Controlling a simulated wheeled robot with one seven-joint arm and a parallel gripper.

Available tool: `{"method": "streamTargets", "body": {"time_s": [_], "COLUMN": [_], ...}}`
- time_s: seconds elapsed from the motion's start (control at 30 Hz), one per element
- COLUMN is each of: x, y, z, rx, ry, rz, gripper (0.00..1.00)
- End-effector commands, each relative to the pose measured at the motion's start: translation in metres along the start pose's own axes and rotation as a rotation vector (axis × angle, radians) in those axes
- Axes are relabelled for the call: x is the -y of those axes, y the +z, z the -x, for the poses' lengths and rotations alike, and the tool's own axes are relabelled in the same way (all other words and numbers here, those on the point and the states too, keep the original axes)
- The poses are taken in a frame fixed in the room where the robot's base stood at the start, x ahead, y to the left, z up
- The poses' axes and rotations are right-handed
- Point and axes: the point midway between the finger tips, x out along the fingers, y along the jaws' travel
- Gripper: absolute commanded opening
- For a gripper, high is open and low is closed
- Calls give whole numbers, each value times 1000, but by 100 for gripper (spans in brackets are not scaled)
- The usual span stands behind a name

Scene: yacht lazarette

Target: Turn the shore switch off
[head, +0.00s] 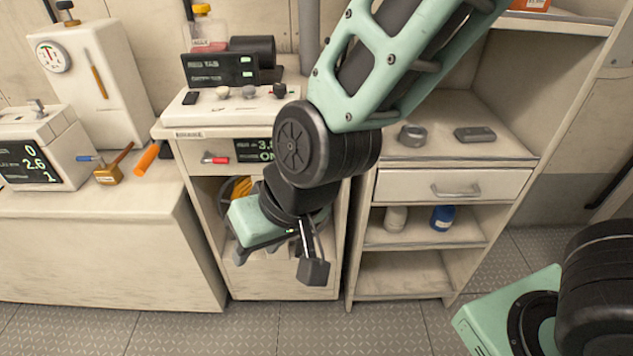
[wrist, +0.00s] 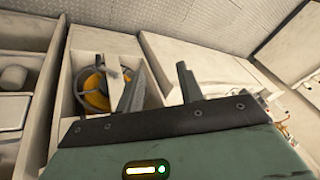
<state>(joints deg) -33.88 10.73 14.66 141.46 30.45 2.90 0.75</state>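A red-handled lever (head: 214,158) sits on the front of the middle cabinet. A dark display (head: 254,150) beside it reads "ON" and is partly hidden by my arm. No readable label shows which control is the shore switch; this lever may be it. A control panel (head: 225,110) with several knobs and a dark screen stands on the cabinet top. My gripper (head: 277,262) hangs in front of the cabinet's lower opening, below the lever and apart from it. Its fingers are spread and empty, which also shows in the wrist view (wrist: 158,88).
A bench (head: 90,225) with instruments stands left. A shelf unit with a drawer (head: 450,186) stands right. The floor (head: 330,330) in front is clear.

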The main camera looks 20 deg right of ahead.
Motion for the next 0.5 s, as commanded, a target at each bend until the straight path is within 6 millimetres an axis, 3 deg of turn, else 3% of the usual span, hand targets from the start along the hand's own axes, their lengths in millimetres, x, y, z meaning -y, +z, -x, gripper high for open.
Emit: {"method": "streamTargets", "body": {"time_s": [0.03, 0.2, 0.33, 0.5], "x": [-2, -30, -71, -124], "y": [-7, -43, -55, -50], "z": [-31, -98, -132, -143], "rx": [-58, -334, -565, -887], "ry": [11, 140, 320, 603], "rz": [-64, -276, -375, -391], "gripper": [37, 37, 37, 37]}}
